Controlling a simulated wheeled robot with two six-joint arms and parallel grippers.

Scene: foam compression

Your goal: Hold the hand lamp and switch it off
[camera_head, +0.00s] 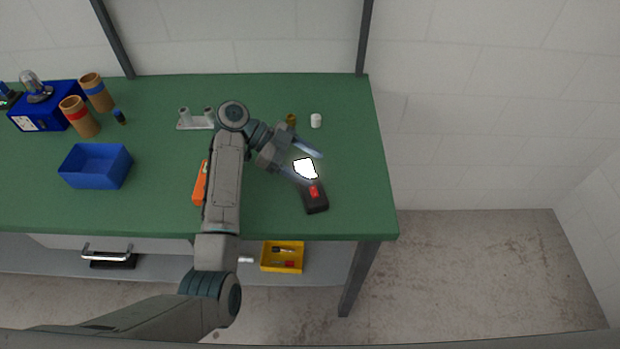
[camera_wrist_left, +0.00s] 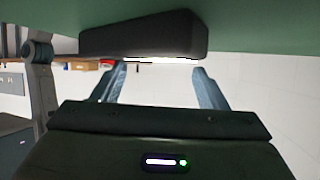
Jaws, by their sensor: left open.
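The hand lamp (camera_head: 315,201) lies near the right front of the green table. It has a dark body, a red switch (camera_head: 314,190) and a bright white lit face (camera_head: 304,168). My left gripper (camera_head: 317,168) is open, its two fingers on either side of the lit end as seen from the head. In the left wrist view the lamp (camera_wrist_left: 145,36) shows as a dark block across the top, with a glowing strip along its edge. The open fingers (camera_wrist_left: 160,68) reach up close to it; I cannot tell whether they touch it. My right gripper is not in view.
The green table (camera_head: 355,130) also holds an orange tool (camera_head: 200,184) beside my arm, a grey holder (camera_head: 195,123), a white cap (camera_head: 316,120), a blue bin (camera_head: 95,168) and brown cylinders (camera_head: 80,117). A yellow bin (camera_head: 282,257) sits on the shelf below. The table's right side is clear.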

